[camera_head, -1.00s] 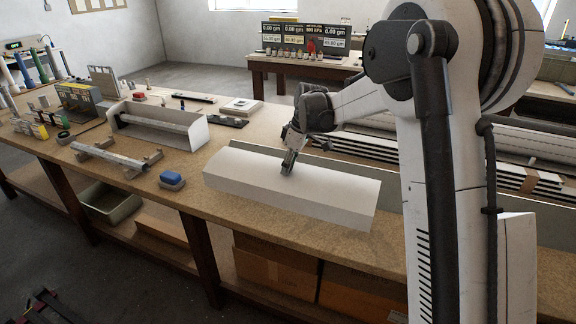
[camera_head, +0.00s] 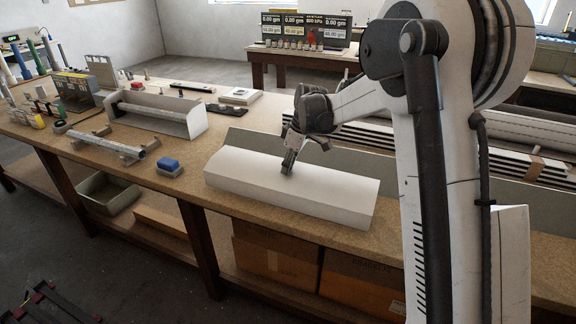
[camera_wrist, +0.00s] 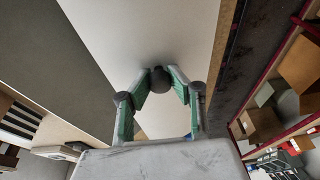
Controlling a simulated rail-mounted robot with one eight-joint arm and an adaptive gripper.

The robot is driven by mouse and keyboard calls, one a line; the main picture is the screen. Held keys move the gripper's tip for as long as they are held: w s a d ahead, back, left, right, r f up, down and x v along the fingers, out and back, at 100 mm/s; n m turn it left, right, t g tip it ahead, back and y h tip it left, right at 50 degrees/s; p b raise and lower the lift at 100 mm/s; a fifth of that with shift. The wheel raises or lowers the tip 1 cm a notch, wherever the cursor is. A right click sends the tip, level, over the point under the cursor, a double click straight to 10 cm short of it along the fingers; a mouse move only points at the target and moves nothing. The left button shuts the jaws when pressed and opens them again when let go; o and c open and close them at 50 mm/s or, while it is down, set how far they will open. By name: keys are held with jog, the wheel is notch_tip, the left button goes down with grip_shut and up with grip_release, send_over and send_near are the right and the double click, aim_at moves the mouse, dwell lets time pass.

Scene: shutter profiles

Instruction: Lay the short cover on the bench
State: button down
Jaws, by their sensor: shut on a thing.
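The short cover (camera_head: 300,185) is a long white angled piece at the front of the wooden bench (camera_head: 225,205), lengthwise along it. I cannot tell whether it touches the bench top. My gripper (camera_head: 288,168) is over the cover's middle. In the wrist view, my gripper's fingers (camera_wrist: 159,85) are closed around a dark round knob (camera_wrist: 158,80) on the white cover face (camera_wrist: 140,30). The cover's underside is hidden.
A long grey-green panel (camera_head: 255,142) runs behind the cover. To the left are a blue-topped block (camera_head: 168,164), a metal bar on supports (camera_head: 105,146) and an open white housing (camera_head: 185,125). White profiles (camera_head: 510,163) lie stacked behind right. Cardboard boxes (camera_head: 275,262) stand below.

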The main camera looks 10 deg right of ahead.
jog(key=c, duration=1.5)
grip_release()
jog(key=shift+c, duration=0.2)
jog(key=v, duration=1.2)
jog(key=shift+s, duration=0.1)
